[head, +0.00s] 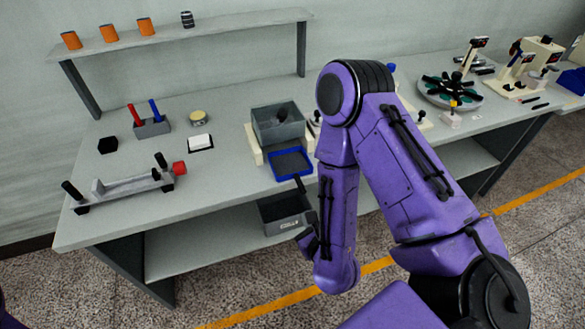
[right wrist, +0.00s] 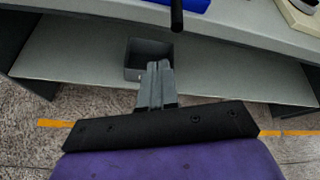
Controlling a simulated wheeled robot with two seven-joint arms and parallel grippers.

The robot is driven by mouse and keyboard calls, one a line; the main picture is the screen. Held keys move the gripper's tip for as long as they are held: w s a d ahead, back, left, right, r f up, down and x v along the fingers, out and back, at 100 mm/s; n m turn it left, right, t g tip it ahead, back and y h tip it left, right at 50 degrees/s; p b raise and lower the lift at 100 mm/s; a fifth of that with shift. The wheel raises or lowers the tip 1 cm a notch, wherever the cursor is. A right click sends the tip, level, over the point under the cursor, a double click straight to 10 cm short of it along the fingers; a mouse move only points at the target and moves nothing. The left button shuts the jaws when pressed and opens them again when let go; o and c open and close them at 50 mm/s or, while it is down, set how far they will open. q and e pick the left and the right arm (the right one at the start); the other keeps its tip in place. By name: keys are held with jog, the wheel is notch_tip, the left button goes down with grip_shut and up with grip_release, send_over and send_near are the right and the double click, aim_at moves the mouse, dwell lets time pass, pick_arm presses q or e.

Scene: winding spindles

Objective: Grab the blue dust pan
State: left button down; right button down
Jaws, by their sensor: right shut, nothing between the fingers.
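The blue dust pan (head: 290,163) lies at the front edge of the workbench, in front of a grey open box. Its black handle points toward me and sticks out past the edge. In the right wrist view, part of the blue pan (right wrist: 186,4) shows at the top, with the handle (right wrist: 177,16) hanging down into view. My right gripper (right wrist: 157,68) is shut and empty, apart from the handle. In the head view it is below and in front of the bench edge, partly hidden by my purple arm. My left gripper is not in view.
The grey open box (head: 278,124) stands behind the pan. A dark bin (head: 284,214) sits on the lower shelf (head: 200,245). A grey cradle (head: 125,187) with black-handled posts is at left. A round turntable (head: 450,92) is at right. My arm hides part of the bench.

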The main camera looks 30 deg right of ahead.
notch_tip(320, 180, up, 3)
jog(key=w+m, duration=0.2)
jog(key=m, duration=0.3)
jog(key=t+b, duration=0.1)
jog(key=b, duration=0.8)
send_near(293, 178)
jog(key=w, duration=0.2)
jog(key=shift+h, duration=0.3)
jog(key=w, duration=0.1)
jog(key=w+r+p, duration=0.1)
jog(key=w+d, duration=0.1)
jog(key=w, duration=0.1)
jog(key=shift+w+r, duration=0.1)
jog(key=shift+r, duration=0.3)
jog(key=shift+w+d+f, duration=0.1)
jog(key=shift+w+f, duration=0.1)
jog(key=shift+f, duration=0.8)
jog(key=shift+s, duration=0.15)
